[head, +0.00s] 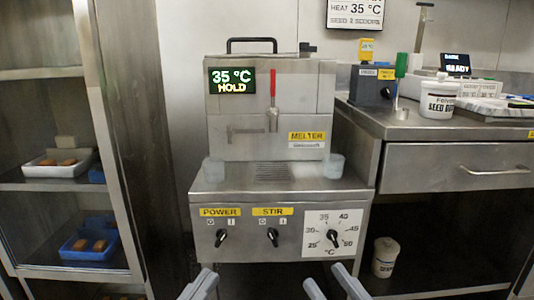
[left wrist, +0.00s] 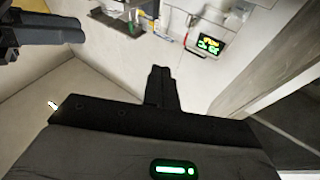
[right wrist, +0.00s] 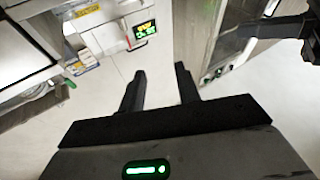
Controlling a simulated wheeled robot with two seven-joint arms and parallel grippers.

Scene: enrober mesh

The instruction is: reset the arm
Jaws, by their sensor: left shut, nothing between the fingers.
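My left gripper (head: 202,284) shows at the bottom of the head view, left of centre. In the left wrist view (left wrist: 162,82) its two fingers are pressed together with nothing between them. My right gripper (head: 330,279) shows at the bottom of the head view, right of centre. In the right wrist view (right wrist: 161,80) its fingers stand apart, with only floor seen between them. Both grippers appear in front of the steel melter (head: 270,112), apart from its front panel.
The melter reads 35 °C HOLD, with two cups (head: 334,166) on its ledge. A shelf rack at left holds a white tray (head: 57,176) and a blue tray (head: 88,256). A counter at right carries a seed tub (head: 438,102). A white bucket (head: 385,258) stands below it.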

